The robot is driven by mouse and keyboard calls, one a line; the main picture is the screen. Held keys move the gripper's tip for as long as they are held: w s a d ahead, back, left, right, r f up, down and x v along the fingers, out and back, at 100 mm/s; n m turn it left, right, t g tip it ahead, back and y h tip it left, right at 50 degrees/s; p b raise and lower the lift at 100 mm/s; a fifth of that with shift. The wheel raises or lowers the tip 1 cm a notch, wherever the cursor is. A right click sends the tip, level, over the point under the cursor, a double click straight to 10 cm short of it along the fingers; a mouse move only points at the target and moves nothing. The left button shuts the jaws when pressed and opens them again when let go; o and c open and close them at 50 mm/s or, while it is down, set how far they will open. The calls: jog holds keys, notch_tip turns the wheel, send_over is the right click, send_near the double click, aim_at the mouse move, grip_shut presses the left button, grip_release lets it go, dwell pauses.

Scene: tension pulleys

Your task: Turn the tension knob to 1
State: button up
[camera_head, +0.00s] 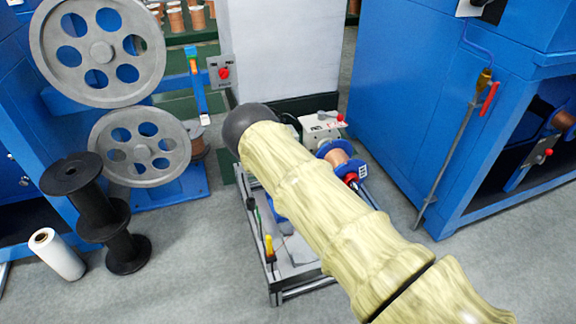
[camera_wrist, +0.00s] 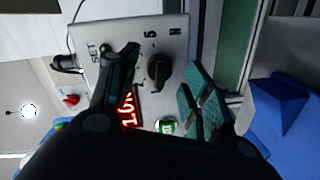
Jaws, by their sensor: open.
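The black tension knob (camera_wrist: 158,71) sits on a light grey control panel (camera_wrist: 179,25) in the wrist view. Dark marks that look like "SET" and other characters stand around it. My gripper (camera_wrist: 157,74) is open, one finger on each side of the knob; I cannot tell whether they touch it. A red lit display (camera_wrist: 127,108) on the panel is partly hidden by the left finger, so its full reading is unclear. In the head view the light grey machine box (camera_head: 318,128) shows beyond my arm, which hides my gripper.
A green-lit button (camera_wrist: 166,127) lies near the knob, and a red knob (camera_wrist: 71,100) is farther left. A copper wire spool (camera_head: 338,158) is beside the box. Blue machines (camera_head: 430,90) stand at right, and black spools (camera_head: 85,190) at left. Grey floor is open around the stand.

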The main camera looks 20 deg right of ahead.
jog(key=s, duration=1)
jog(key=shift+s+r, duration=0.25)
jog(key=shift+r, duration=0.2)
jog(key=shift+a, duration=0.1)
